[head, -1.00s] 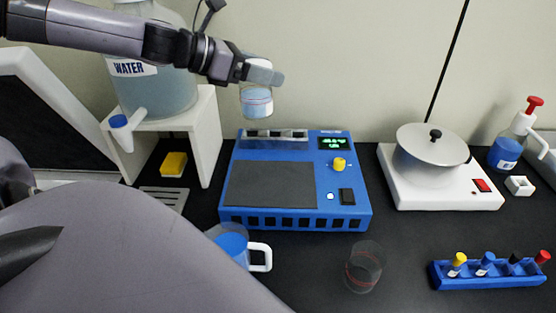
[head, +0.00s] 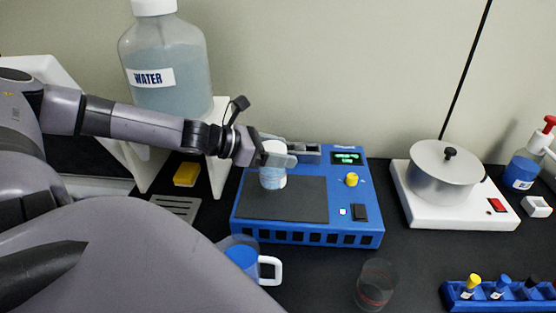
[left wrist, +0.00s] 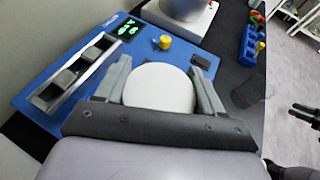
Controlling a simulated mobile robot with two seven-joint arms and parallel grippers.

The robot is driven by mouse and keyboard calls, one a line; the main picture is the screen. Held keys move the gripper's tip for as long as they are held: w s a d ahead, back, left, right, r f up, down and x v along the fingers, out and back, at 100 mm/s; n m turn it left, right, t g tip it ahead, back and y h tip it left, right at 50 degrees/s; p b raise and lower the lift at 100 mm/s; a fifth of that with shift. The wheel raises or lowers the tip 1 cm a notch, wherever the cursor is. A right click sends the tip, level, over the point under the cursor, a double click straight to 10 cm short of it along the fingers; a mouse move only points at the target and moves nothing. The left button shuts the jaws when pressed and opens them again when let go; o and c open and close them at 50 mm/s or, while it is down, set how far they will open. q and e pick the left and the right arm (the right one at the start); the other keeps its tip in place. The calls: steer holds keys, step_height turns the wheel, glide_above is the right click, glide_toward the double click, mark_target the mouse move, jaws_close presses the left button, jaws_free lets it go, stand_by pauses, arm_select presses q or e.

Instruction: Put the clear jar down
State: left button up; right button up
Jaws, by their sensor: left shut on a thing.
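The clear jar (head: 272,178) has a white lid and a pale bluish look. It is upright between the fingers of my left gripper (head: 275,157), which is shut on it. It is over the back part of the dark plate (head: 290,208) on the blue device (head: 310,236); I cannot tell if its base touches the plate. In the left wrist view, the white round lid (left wrist: 158,88) sits between both fingers and hides the jar's body. A dark pronged part at the right edge of that view may be my right gripper, but its state is unclear.
The device has a yellow knob (head: 351,180) and a metal rack at its back. A mug (head: 268,268) and an empty clear beaker (head: 374,290) stand in front. A water bottle (head: 165,75) is at the left, a pot (head: 443,178) on a white base at the right.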

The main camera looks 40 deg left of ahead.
arm_select(q)
steer(key=shift+f, duration=0.2)
step_height(320, 180, down, 2)
steer(key=shift+f+b, duration=0.2)
steer(key=shift+b, duration=0.7)
steer(key=shift+f+b, duration=0.35)
steer(key=shift+f, duration=0.2)
steer(key=o, duration=1.2)
steer(key=shift+r, duration=0.1)
